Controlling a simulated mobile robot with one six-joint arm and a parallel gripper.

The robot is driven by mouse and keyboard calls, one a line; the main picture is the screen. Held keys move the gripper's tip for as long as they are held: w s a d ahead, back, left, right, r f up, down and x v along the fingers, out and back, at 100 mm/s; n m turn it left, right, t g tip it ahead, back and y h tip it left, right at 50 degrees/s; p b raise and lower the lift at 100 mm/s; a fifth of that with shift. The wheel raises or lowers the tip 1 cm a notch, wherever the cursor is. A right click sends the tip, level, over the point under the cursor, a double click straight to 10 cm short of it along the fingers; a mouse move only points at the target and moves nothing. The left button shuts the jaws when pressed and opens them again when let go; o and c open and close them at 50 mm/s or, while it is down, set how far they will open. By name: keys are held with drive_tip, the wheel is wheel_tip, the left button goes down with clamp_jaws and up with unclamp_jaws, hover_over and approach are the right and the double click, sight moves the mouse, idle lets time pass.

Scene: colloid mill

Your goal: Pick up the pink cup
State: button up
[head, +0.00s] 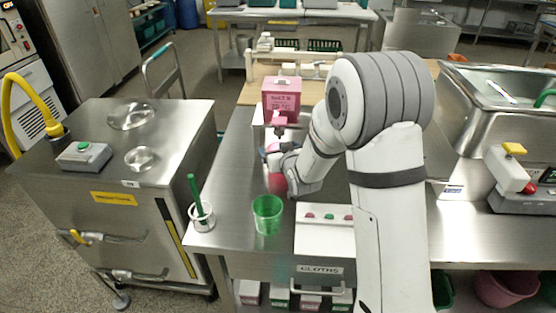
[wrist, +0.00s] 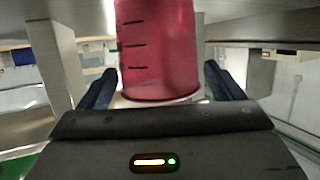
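The pink cup (wrist: 158,50) fills the upper middle of the wrist view, a see-through red-pink vessel with dark measuring marks on its side. In the head view only part of the pink cup (head: 277,184) shows, beside the end of my arm on the steel table. My gripper (wrist: 160,76) has one dark finger on each side of the cup, with a narrow gap visible at both sides. It is open around the cup. In the head view my wrist hides most of the gripper.
A green cup (head: 267,216) stands near the table's front edge, with a white pot (head: 201,216) holding a green stick to its left. A pink dispenser box (head: 281,94) stands behind the cup.

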drive_tip(key=c, duration=1.1)
drive_tip(key=shift+r, duration=0.15)
drive_tip(key=shift+c, duration=0.2)
drive_tip(key=shift+r, duration=0.4)
drive_tip(key=s+b, duration=0.1)
drive_tip(key=s, duration=0.7)
drive_tip(key=shift+a, duration=0.15)
wheel_tip(320, 180, up, 14)
drive_tip(key=p, duration=0.1)
idle(1.8)
